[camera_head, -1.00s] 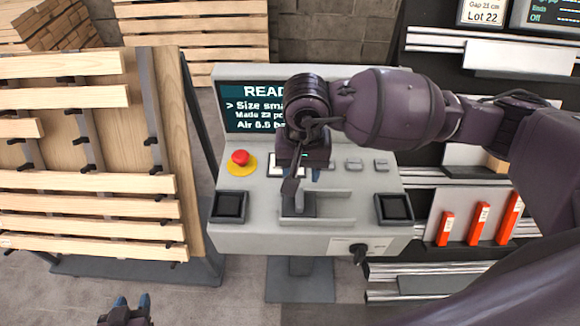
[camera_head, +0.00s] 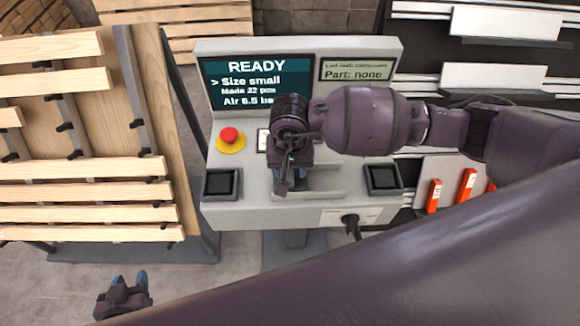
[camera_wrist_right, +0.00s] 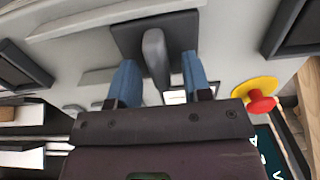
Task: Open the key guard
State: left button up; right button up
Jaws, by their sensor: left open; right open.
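The console (camera_head: 240,215) carries a grey upright lever-like piece (camera_wrist_right: 155,55) on a dark square plate (camera_wrist_right: 127,38), seen in the right wrist view. I cannot tell for sure whether this piece is the key guard. My right gripper (camera_wrist_right: 160,80) is open, its blue fingers on either side of the piece, with gaps visible. In the head view my right gripper (camera_head: 292,165) hangs over the middle of the console and hides most of this spot. A black knob (camera_head: 350,221) sticks out of a labelled plate on the console front. My left gripper (camera_head: 129,279) is open and empty, low at left.
A red button on a yellow base (camera_head: 230,137) is left of my right gripper. The screen (camera_head: 255,82) reads READY. A slatted wooden pallet (camera_head: 85,195) stands left. Orange items (camera_head: 434,195) are at right.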

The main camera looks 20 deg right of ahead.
jog(key=shift+f, duration=0.3)
jog(key=shift+c, duration=0.3)
grip_shut()
jog(key=d, duration=0.2)
jog(key=s+d+b, duration=0.1)
jog(key=d, duration=0.2)
jog(key=s+d+b, duration=0.1)
jog(key=d, duration=0.2)
jog(key=shift+s, duration=0.15)
jog(key=shift+c, duration=0.5)
grip_release()
jog(key=shift+o, duration=0.8)
